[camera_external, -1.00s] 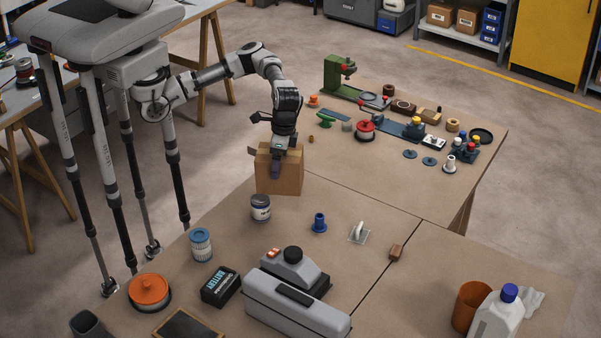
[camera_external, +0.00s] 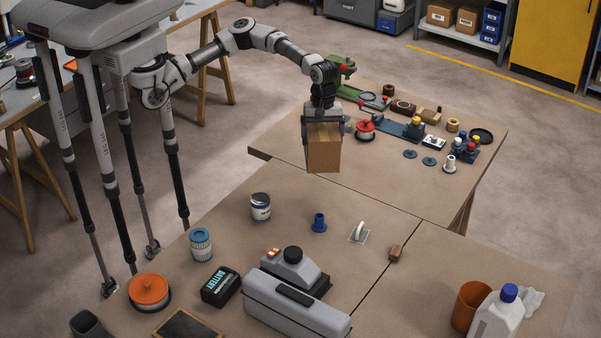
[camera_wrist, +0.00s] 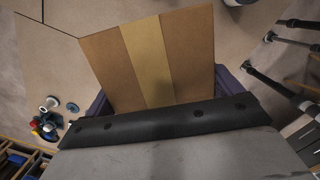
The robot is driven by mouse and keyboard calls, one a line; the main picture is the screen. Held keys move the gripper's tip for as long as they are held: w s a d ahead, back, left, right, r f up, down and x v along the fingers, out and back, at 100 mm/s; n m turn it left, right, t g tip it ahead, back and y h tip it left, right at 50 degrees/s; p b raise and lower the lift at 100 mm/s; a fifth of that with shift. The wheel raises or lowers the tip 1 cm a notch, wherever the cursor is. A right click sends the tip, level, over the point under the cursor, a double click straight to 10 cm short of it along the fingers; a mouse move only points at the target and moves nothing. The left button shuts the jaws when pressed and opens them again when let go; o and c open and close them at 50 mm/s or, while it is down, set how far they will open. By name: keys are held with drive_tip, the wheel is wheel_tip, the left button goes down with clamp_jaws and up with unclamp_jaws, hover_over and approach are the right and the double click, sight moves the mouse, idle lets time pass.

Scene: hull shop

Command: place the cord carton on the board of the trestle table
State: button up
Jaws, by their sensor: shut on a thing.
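The cord carton (camera_external: 323,155) is a brown cardboard box, held upright in the external view in front of the far worktop. My gripper (camera_external: 324,128) is shut on it from above, one finger on each side. In the wrist view the carton (camera_wrist: 150,60) fills the middle, with a paler tape strip, between the purple fingers of my gripper (camera_wrist: 160,95). It seems to hang above the worktops; its underside is hidden. The far tan board (camera_external: 285,140) has a wooden leg at right. Another table (camera_external: 20,100) on wooden trestle legs stands at left; I cannot tell which is meant.
The far board's right part holds a green tool, a red reel (camera_external: 365,130), a blue vise-like tool (camera_external: 400,128) and small parts. The near worktop holds a tin (camera_external: 260,207), a blue spool (camera_external: 319,223), a filter (camera_external: 201,244) and a grey case (camera_external: 297,305). Bare board lies left of the reel.

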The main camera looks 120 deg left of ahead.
drive_tip(key=s+a+r+n+y+p, duration=0.1)
drive_tip(key=s+a+r+n+p, duration=0.15)
drive_tip(key=a+n, duration=0.75)
drive_tip(key=s+a+r+n+y+p, duration=0.1)
drive_tip(key=a+r+n, duration=0.2)
drive_tip(key=a+n, duration=0.65)
wheel_tip(320, 180, down, 20)
drive_tip(key=b, duration=0.9)
drive_tip(key=shift+s+a+b, duration=0.15)
drive_tip(key=shift+a+b, duration=0.2)
drive_tip(key=shift+f, duration=0.2)
drive_tip(key=o, duration=0.8)
